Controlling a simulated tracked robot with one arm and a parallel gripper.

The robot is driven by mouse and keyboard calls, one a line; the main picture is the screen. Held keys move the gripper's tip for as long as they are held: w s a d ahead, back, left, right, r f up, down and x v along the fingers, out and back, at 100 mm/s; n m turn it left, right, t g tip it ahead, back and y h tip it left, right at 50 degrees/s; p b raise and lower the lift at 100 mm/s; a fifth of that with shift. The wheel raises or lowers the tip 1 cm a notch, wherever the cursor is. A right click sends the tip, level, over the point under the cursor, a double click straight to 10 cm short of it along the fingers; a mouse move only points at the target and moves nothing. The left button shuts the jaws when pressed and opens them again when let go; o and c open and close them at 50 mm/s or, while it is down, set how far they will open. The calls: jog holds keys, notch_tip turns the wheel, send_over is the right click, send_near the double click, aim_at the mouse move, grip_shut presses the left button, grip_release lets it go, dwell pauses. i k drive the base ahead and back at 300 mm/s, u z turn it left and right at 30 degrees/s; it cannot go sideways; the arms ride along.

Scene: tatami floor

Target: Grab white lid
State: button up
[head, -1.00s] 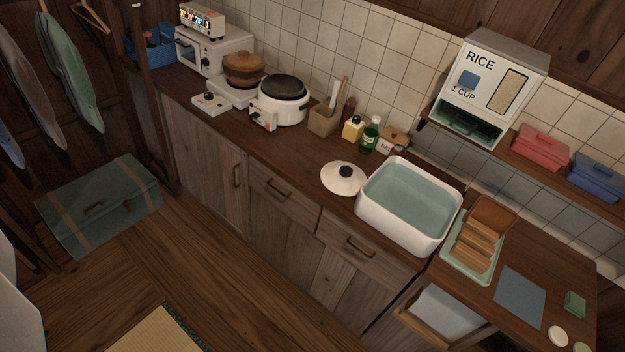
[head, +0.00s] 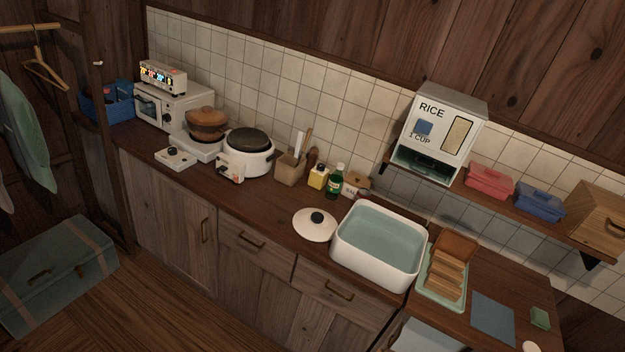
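The white lid (head: 314,226) is a round, shallow dome with a black knob on top. It lies on the wooden counter (head: 270,214) near the front edge, just left of the white basin (head: 378,247). Nothing covers it. My gripper does not show in the head view, so I cannot see whether it is open or shut.
A white rice cooker (head: 246,155) with a dark top stands left of the lid. Behind the lid are a yellow bottle (head: 318,177), a green bottle (head: 335,184) and a utensil holder (head: 290,168). A rice dispenser (head: 438,136) overhangs the counter at right. The counter left of the lid is clear.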

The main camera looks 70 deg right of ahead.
aim_at(314, 224)
jog(key=z, duration=0.35)
jog(key=i, duration=1.1)
jog(key=z, duration=1.15)
jog(key=i, duration=0.55)
jog(key=z, duration=0.35)
